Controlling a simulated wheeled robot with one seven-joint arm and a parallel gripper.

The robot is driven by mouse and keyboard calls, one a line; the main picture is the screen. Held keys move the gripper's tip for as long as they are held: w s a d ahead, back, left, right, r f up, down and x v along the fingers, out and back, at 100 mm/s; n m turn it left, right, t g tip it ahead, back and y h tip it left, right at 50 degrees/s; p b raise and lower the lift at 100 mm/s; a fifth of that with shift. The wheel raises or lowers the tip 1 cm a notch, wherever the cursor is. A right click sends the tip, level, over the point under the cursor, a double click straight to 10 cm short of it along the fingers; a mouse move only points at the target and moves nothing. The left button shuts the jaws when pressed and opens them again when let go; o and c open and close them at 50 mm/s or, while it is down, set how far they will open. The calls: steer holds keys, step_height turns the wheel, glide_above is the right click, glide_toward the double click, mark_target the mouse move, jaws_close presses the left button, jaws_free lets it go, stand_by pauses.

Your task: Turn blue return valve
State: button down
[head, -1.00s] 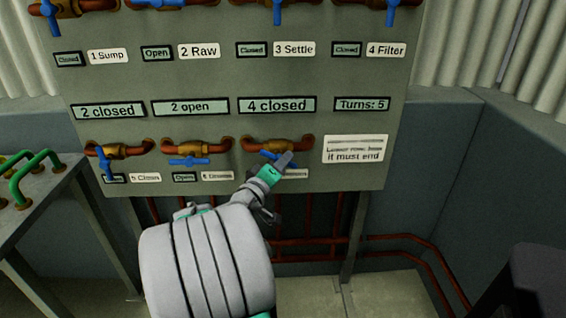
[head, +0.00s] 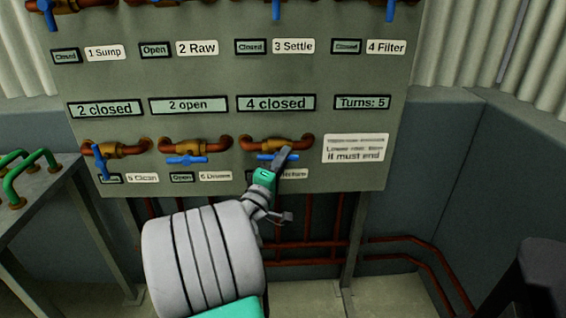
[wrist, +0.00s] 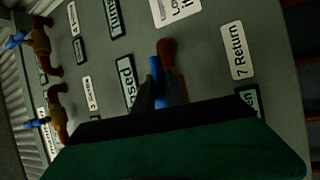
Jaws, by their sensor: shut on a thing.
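The return valve (head: 278,146) is the rightmost of the lower row on the grey panel, a brass body on a red-brown pipe. Its blue handle (head: 265,157) lies about level in the head view. My gripper (head: 283,157) is shut on the right part of this handle and hides some of it. In the wrist view the blue handle (wrist: 156,68) stands between the dark fingers of my gripper (wrist: 153,94). The "7 Return" label (wrist: 233,52) is readable there. The state plate (wrist: 248,103) beside it is partly hidden; its visible letters end in "en".
The neighbouring valve (head: 186,148) has a level blue handle; the lower-left valve (head: 115,149) has its handle hanging down. Display plates read "2 closed", "2 open", "4 closed" and "Turns: 5" (head: 361,103). A bench with green handles (head: 27,175) stands at left.

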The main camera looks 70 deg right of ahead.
steer(key=shift+n, duration=0.4)
steer(key=c, duration=1.4)
jaws_free()
steer(key=b+v, duration=0.2)
steer(key=v, duration=0.5)
steer(key=shift+s+a+f, duration=0.1)
steer(key=shift+a, duration=0.3)
